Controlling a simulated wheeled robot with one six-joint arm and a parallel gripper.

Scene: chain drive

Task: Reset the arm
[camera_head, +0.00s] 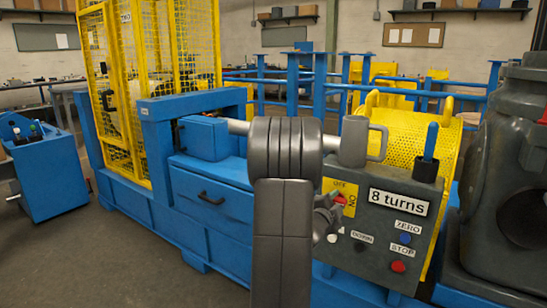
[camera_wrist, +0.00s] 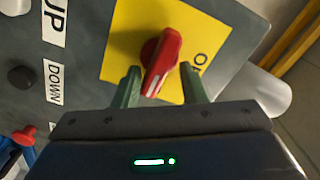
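My gripper (camera_wrist: 161,78) is in front of the control panel, its two green fingers apart on either side of the red rotary knob (camera_wrist: 162,62). A gap shows between the knob and each finger, so it is open and empty. The knob sits on a yellow plate (camera_wrist: 120,35) and stands tilted in the wrist view. In the head view my arm covers part of the panel (camera_head: 395,205), and my gripper (camera_head: 328,212) is at the red knob (camera_head: 340,199). The plate reads OFF and ON. A sign (camera_head: 397,202) reads "8 turns".
The panel bears a blue button (camera_head: 405,238) marked ZERO, a red STOP button (camera_head: 398,266), and a black DOWN button (camera_head: 360,246). A blue-handled lever (camera_head: 430,142) stands above. A yellow perforated guard (camera_head: 425,130) is behind. The floor (camera_head: 150,255) at left is clear.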

